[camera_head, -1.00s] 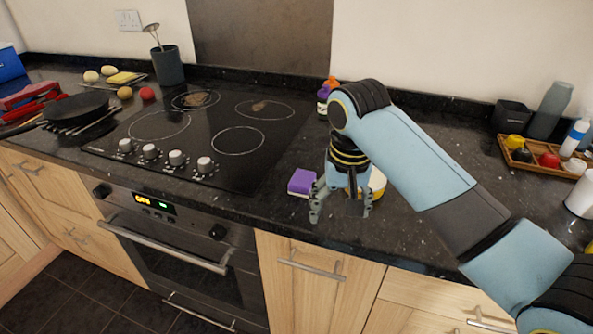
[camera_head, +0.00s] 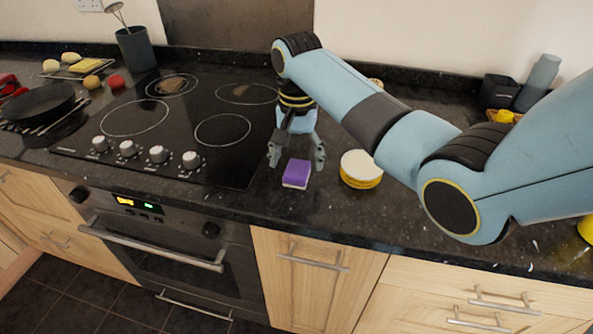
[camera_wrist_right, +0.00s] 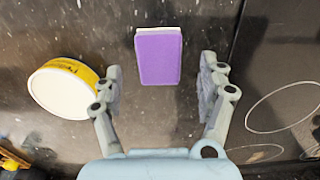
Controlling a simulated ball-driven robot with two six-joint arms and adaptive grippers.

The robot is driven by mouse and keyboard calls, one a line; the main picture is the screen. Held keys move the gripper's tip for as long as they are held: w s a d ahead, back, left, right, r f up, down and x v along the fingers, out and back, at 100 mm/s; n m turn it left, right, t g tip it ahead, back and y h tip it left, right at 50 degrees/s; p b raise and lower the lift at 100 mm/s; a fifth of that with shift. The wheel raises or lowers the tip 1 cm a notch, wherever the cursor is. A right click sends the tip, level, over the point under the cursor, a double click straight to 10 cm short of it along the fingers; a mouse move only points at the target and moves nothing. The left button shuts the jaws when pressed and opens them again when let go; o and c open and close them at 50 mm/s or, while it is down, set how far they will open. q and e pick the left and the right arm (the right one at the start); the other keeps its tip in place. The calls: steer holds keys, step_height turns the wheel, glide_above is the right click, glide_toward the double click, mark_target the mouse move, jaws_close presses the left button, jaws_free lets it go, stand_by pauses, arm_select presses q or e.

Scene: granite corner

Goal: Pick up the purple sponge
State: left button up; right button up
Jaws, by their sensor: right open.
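The purple sponge (camera_head: 297,173) lies on the dark granite counter, near its front edge and just right of the hob. It has a pale layer along one side. My right gripper (camera_head: 296,163) is open and empty, above and just behind the sponge in the head view. In the right wrist view the sponge (camera_wrist_right: 158,56) shows ahead, between the lines of the two open fingers (camera_wrist_right: 160,82), touching neither that I can see. My left gripper is not in view.
A yellow tub with a white lid (camera_head: 361,168) stands close right of the sponge; it also shows in the right wrist view (camera_wrist_right: 62,88).

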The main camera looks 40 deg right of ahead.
mark_target(297, 168)
step_height(297, 168, down, 3)
steer(key=shift+a+f, duration=0.1)
steer(key=shift+f, duration=0.05)
steer(key=shift+s, duration=0.1)
steer(key=shift+c, duration=0.4)
steer(key=c, duration=0.9)
steer(key=shift+c, duration=0.2)
